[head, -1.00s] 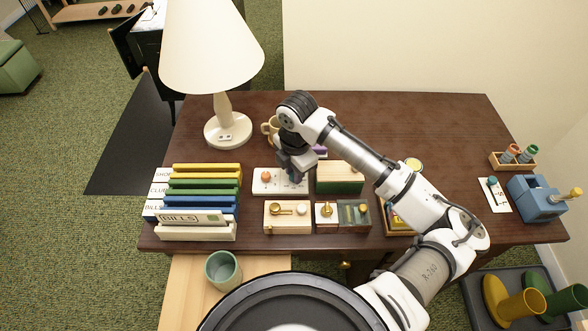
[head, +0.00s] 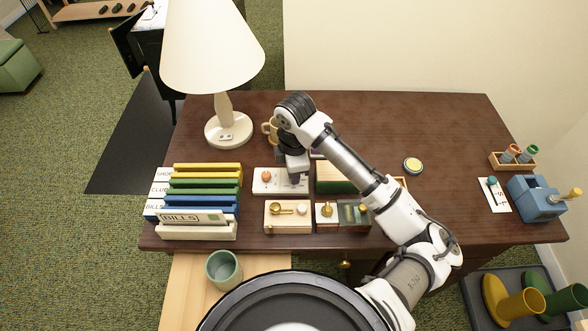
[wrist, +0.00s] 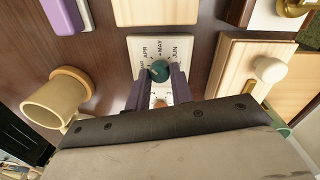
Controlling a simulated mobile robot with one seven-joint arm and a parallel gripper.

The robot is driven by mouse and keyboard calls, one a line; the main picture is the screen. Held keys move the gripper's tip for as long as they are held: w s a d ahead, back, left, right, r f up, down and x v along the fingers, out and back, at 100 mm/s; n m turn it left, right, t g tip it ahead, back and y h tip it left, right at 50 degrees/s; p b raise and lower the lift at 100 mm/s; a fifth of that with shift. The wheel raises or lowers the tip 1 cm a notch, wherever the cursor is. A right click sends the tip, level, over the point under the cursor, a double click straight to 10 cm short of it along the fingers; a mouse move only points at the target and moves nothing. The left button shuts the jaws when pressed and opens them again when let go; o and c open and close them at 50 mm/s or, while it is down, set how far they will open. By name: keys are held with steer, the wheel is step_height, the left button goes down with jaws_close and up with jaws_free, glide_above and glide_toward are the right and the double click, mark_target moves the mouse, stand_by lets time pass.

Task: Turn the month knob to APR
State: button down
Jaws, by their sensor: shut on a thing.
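The white month panel (head: 263,187) lies on the desk, left of centre. In the wrist view the panel (wrist: 142,43) shows the labels APR, MAY and JUN in an arc around the teal month knob (wrist: 159,71). The knob's pointer is too small to read surely, but a light mark on it seems to face near MAY. My gripper (wrist: 159,80) is shut on the teal knob, one dark finger on each side. In the head view my gripper (head: 297,180) hides this knob. An orange knob (head: 266,176) is at the panel's left end, partly visible between my fingers in the wrist view.
A tan mug (head: 269,129) stands behind the panel. A green-and-wood box (head: 335,178) is close at its right. A wooden box with a brass lever (head: 288,218) is in front. Colored files (head: 205,187) and a lamp (head: 228,128) stand left.

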steer(key=c, duration=1.2)
jaws_free()
step_height(320, 180, up, 14)
steer(key=shift+s+b, duration=0.3)
steer(key=shift+s, duration=0.05)
steer(key=shift+d+f, duration=0.1)
steer(key=shift+f, duration=0.05)
